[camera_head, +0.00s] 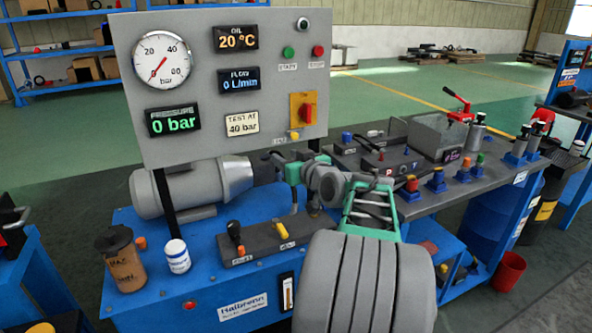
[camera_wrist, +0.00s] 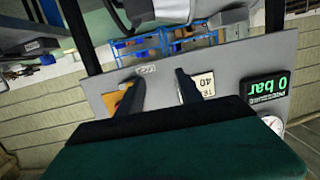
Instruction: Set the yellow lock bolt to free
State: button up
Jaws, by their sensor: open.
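A small yellow knob (camera_head: 294,135), which looks like the lock bolt, sticks out of the grey panel (camera_head: 200,60) below the red switch. A small white label (camera_head: 279,140) sits to its left, too small to read; it also shows in the wrist view (camera_wrist: 147,68). I cannot tell the bolt's setting. My gripper (camera_head: 283,156) is below the knob, near the panel's lower edge. In the wrist view my gripper (camera_wrist: 160,78) is open and empty, its two dark fingers apart before the panel.
A red switch (camera_head: 306,114) sits on a yellow plate above the knob. Another yellow knob (camera_head: 281,229) and a black lever (camera_head: 234,232) stand on the block below. A grey motor (camera_head: 180,190) lies left of my gripper. A brown cup (camera_head: 121,258) and white jar (camera_head: 176,256) stand front left.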

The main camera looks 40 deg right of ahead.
jog(key=t+h, duration=0.2)
send_near(295, 137)
jog(key=shift+m, duration=0.3)
jog(key=x, duration=0.8)
jog(key=shift+d, duration=0.1)
grip_shut()
dwell(0.5)
